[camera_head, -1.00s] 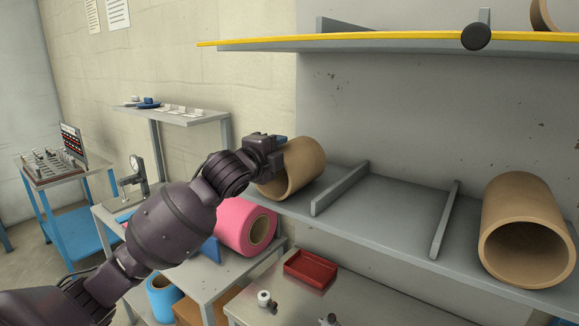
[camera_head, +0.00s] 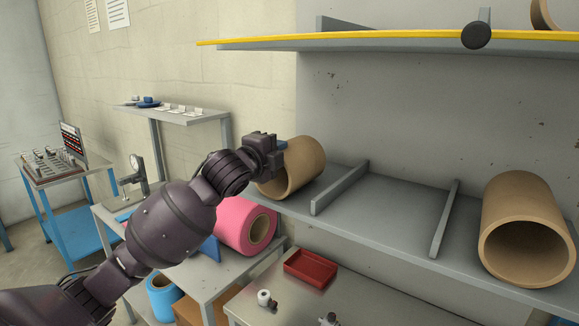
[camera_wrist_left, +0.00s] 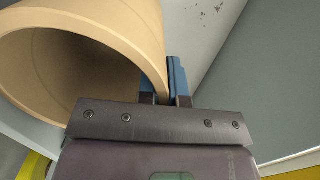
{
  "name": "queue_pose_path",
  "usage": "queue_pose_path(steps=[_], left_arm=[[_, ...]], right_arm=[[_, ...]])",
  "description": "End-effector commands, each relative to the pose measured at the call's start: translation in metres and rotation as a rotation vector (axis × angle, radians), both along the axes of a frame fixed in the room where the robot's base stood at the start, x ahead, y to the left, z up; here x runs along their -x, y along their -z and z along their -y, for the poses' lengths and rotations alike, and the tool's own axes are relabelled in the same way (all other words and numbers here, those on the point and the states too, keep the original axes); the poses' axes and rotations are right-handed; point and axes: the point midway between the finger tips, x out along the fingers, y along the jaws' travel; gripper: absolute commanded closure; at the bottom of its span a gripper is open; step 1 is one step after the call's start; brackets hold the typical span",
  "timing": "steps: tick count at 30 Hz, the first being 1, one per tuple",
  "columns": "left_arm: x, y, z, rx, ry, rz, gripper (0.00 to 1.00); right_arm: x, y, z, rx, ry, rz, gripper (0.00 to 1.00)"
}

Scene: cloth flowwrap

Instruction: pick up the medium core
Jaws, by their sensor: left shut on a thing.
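The medium core is a tan cardboard tube (camera_head: 307,166) on the left end of the grey shelf, left of a divider. My left gripper (camera_head: 281,147) is at its near left rim, shut on the tube's wall. In the left wrist view the tube (camera_wrist_left: 100,22) fills the upper left, and my left gripper (camera_wrist_left: 168,85) has its blue fingers at the wall, one outside and the other partly hidden. The tube appears to rest on the shelf; its underside is partly hidden by my arm. My right gripper is not in view.
Grey dividers (camera_head: 340,188) stand on the shelf (camera_head: 395,215). A larger tan core (camera_head: 520,215) lies at the right. A yellow-edged shelf (camera_head: 390,41) is above. A pink roll (camera_head: 246,226) and red tray (camera_head: 310,267) lie lower down.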

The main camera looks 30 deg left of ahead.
Motion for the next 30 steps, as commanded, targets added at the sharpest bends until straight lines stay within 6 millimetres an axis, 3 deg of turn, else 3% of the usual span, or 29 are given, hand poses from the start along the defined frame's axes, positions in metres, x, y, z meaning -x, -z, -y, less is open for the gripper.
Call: queue_pose_path(steps=[24, 30], left_arm=[[0.000, -0.001, 0.000, 0.000, 0.000, 0.001, 1.00], [0.000, -0.020, 0.000, -0.003, 0.000, 0.005, 1.00]], right_arm=[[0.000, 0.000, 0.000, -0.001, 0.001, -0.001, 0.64], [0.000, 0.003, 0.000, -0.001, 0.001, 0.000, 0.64]])
